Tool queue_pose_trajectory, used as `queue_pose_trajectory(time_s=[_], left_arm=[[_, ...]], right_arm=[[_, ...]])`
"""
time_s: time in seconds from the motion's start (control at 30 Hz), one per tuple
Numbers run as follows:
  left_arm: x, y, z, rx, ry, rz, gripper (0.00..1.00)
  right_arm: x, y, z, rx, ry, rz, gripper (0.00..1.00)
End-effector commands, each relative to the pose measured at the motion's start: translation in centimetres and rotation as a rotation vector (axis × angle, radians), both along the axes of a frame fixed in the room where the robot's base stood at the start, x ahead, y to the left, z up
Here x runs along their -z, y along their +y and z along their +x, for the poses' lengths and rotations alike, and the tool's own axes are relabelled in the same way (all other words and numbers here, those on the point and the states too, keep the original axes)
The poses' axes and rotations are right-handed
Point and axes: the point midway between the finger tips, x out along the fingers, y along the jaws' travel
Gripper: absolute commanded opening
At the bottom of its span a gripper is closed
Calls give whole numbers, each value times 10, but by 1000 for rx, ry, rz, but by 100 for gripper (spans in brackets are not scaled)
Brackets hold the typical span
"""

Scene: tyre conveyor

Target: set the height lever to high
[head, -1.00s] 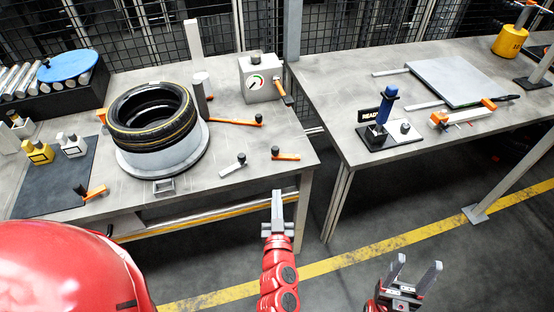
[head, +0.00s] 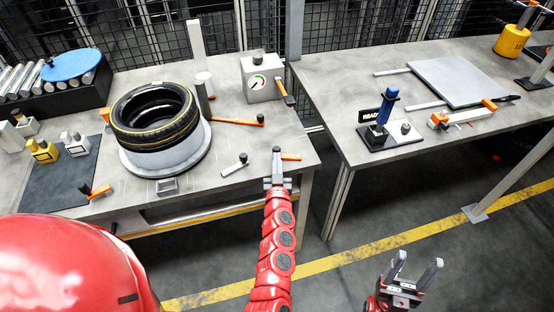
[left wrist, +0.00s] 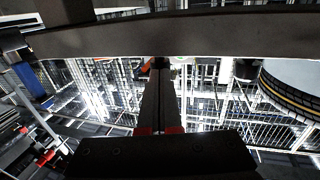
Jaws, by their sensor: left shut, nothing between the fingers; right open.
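A short lever with an orange handle (head: 290,156) lies at the front right edge of the left table. A grey lever with a dark knob (head: 235,165) is just left of it. Longer orange levers stand by the post (head: 238,121) and on the gauge box (head: 286,93). No label shows which is the height lever. My left gripper (head: 277,163) is shut and empty, at the table's front edge, overlapping the short orange lever in the head view; contact cannot be told. In the left wrist view its closed fingers (left wrist: 160,98) reach up toward the table edge. My right gripper (head: 417,267) is open, low over the floor.
A tyre (head: 155,118) sits on a round grey stand (head: 165,163) on the left table (head: 225,190). A gauge box (head: 260,80) stands behind. The right table (head: 340,100) holds a blue-handled tool (head: 387,105) and a flat plate (head: 455,82). A gap separates the tables.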

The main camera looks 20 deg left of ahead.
Motion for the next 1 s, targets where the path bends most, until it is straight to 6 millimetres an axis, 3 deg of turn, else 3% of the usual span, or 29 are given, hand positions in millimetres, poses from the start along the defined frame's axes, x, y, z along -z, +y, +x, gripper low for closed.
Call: queue_pose_trajectory(time_s=[0.37, 0.63, 0.77, 1.0], left_arm=[[1, 1, 0, 5, -1, 0, 0], [4, 6, 4, 87, -1, 3, 0], [8, 11, 9, 161, -5, 5, 0], [14, 20, 22, 353, -1, 11, 0]], right_arm=[[2, 0, 0, 0, 0, 0, 61], [22, 0, 0, 0, 0, 0, 61], [46, 0, 0, 0, 0, 0, 61], [112, 0, 0, 0, 0, 0, 61]])
